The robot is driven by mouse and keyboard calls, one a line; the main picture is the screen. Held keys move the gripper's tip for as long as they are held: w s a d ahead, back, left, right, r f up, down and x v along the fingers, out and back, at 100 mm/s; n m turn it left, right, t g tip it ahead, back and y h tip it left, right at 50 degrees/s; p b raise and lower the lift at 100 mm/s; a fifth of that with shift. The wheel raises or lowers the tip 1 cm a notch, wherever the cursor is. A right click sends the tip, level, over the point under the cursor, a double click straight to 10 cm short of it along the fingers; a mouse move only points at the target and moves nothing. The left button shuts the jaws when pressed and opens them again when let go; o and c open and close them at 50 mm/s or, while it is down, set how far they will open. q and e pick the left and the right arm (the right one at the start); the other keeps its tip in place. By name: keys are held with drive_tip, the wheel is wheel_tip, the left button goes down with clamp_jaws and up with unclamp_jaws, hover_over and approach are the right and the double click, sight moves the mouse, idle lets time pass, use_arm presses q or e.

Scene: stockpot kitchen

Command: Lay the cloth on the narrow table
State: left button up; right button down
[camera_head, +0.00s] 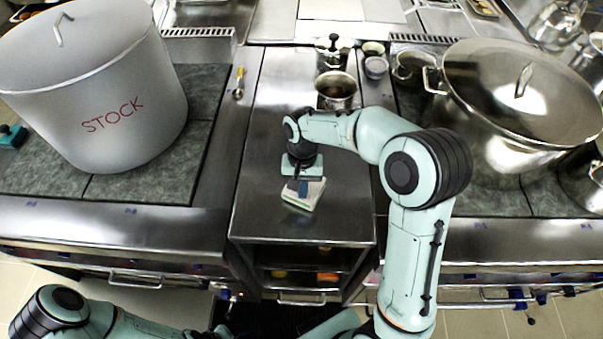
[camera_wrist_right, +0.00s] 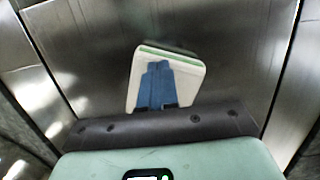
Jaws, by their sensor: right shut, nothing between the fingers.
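The folded cloth (camera_head: 307,200), white with a green stripe, lies on the bare front part of the narrow steel table (camera_head: 258,213). It also shows in the right wrist view (camera_wrist_right: 190,80), flat on the metal. My right gripper (camera_head: 303,188) points down at the cloth. Its blue fingers (camera_wrist_right: 158,66) are shut together with nothing between them and cover part of the cloth. I cannot tell whether the fingertips touch it. My left arm shows at the bottom left of the head view, but its gripper is not in view.
A large pot marked STOCK (camera_head: 100,90) stands on the left stove. A lidded steel pot (camera_head: 520,95) stands on the right stove. A small steel pot (camera_head: 337,88) and small containers stand toward the table's back. A spoon (camera_head: 239,83) lies left of them. The table's front left is clear.

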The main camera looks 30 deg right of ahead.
drive_tip(key=w+d, duration=0.1)
drive_tip(key=w, duration=0.2)
drive_tip(key=w+d+p, duration=0.1)
drive_tip(key=w+d, duration=0.1)
drive_tip(key=w, duration=0.1)
drive_tip(key=w+d+p, duration=0.1)
drive_tip(key=w+d, duration=0.1)
drive_tip(key=w, duration=0.1)
drive_tip(key=shift+w+r, duration=0.15)
drive_tip(key=shift+r, duration=0.15)
drive_tip(key=shift+w+d+f, duration=0.15)
drive_tip(key=shift+w+d, duration=0.2)
drive_tip(key=shift+w, duration=0.1)
use_arm(q)
drive_tip(key=r, duration=0.1)
drive_tip(key=w+r, duration=0.2)
drive_tip(key=shift+w+a, duration=0.25)
drive_tip(key=shift+s, duration=0.1)
use_arm(e)
drive_tip(key=shift+s, duration=0.1)
use_arm(q)
drive_tip(key=shift+a, duration=0.1)
use_arm(e)
drive_tip(key=shift+a, duration=0.1)
